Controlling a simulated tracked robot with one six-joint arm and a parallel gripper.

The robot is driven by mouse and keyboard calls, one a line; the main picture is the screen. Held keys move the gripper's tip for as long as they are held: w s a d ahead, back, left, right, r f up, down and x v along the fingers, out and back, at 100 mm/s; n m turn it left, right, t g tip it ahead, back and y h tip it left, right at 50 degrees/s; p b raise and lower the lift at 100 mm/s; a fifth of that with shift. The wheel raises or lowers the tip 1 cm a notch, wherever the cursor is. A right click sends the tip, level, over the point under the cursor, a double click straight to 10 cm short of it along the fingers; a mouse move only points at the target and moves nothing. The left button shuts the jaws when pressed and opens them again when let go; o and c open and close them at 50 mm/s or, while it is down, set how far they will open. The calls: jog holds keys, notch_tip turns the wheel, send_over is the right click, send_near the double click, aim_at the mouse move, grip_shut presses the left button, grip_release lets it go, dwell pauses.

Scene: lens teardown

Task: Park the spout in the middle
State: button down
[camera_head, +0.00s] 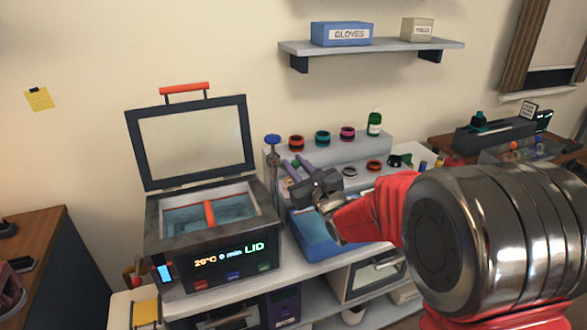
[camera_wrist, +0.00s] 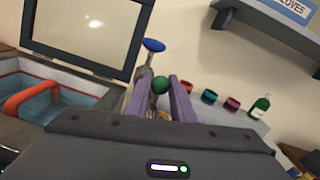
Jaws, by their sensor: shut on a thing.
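A grey post with a blue cap (camera_head: 272,142) stands between the open-lidded bath and the back ledge; its blue cap (camera_wrist: 153,45) also shows in the wrist view. A green ball knob (camera_wrist: 160,85) sits in front of that post and seems to belong to the spout. My gripper (camera_wrist: 161,82) has its two purple fingers shut on the green knob. In the head view my gripper (camera_head: 292,169) is above the bench, right of the bath. The spout's own arm is mostly hidden behind the fingers, so I cannot tell its exact direction.
The bath (camera_head: 205,240) stands left with its lid (camera_head: 190,143) raised and an orange handle inside. A blue tray (camera_head: 313,246) lies under my gripper. Several coloured rings and a green bottle (camera_head: 374,123) stand on the back ledge. A wall shelf (camera_head: 375,48) hangs above.

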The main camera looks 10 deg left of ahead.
jog(key=shift+s+f, duration=0.1)
jog(key=c, duration=1.5)
grip_release()
jog(key=shift+s+a, duration=0.1)
jog(key=shift+s, duration=0.05)
jog(key=shift+c, duration=0.2)
jog(key=shift+s, duration=0.1)
jog(key=v, duration=1.3)
jog(key=shift+s, duration=0.25)
jog(key=shift+c, duration=0.5)
